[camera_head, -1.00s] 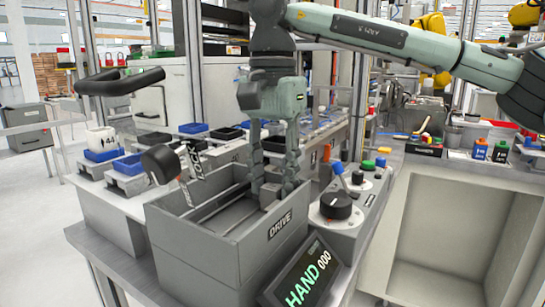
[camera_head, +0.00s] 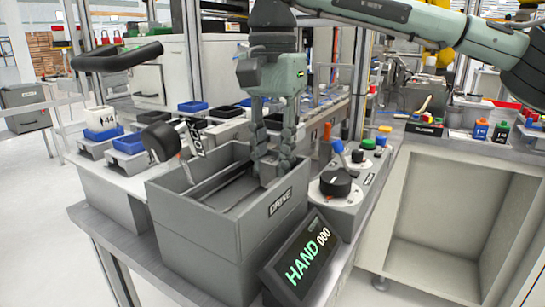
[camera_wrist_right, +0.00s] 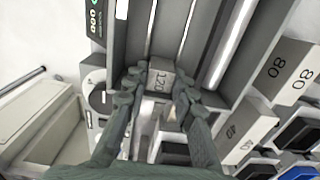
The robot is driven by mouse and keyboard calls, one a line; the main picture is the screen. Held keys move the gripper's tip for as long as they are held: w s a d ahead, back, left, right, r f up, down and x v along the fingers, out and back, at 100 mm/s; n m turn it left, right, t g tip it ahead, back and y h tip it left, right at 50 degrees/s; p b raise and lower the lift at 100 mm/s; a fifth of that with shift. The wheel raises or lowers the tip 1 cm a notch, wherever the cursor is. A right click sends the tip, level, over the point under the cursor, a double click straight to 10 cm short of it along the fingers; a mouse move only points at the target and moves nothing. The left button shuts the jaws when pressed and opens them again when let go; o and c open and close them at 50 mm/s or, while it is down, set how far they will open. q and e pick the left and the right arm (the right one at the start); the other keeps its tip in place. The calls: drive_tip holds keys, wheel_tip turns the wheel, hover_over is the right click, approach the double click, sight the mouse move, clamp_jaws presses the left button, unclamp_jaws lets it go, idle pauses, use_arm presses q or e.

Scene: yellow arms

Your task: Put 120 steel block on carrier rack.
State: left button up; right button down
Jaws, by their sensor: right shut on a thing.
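My right gripper (camera_head: 272,168) reaches down into the open grey box marked DRIVE (camera_head: 205,233). In the right wrist view the gripper (camera_wrist_right: 155,92) is shut on a small grey block marked 120 (camera_wrist_right: 158,78), with one finger on each side. Long rails (camera_wrist_right: 183,35) run inside the box beyond the block. In the head view the fingers mostly hide the block, and whether it touches the box floor cannot be told. I cannot tell for sure which part is the carrier rack. My left gripper is not in view.
A panel reading HAND 000 (camera_head: 302,258) and a console with a black knob (camera_head: 336,183) stand right of the box. Blocks marked 80 (camera_wrist_right: 290,72) and 40 (camera_wrist_right: 245,130) sit beside it, near blue and black trays. A black-ended lever (camera_head: 160,141) rises at its left.

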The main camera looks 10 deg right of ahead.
sight(272, 160)
drive_tip(key=shift+r+p, duration=0.65)
drive_tip(key=shift+r, duration=0.4)
drive_tip(key=shift+r+p, duration=0.4)
drive_tip(key=shift+r, duration=2.05)
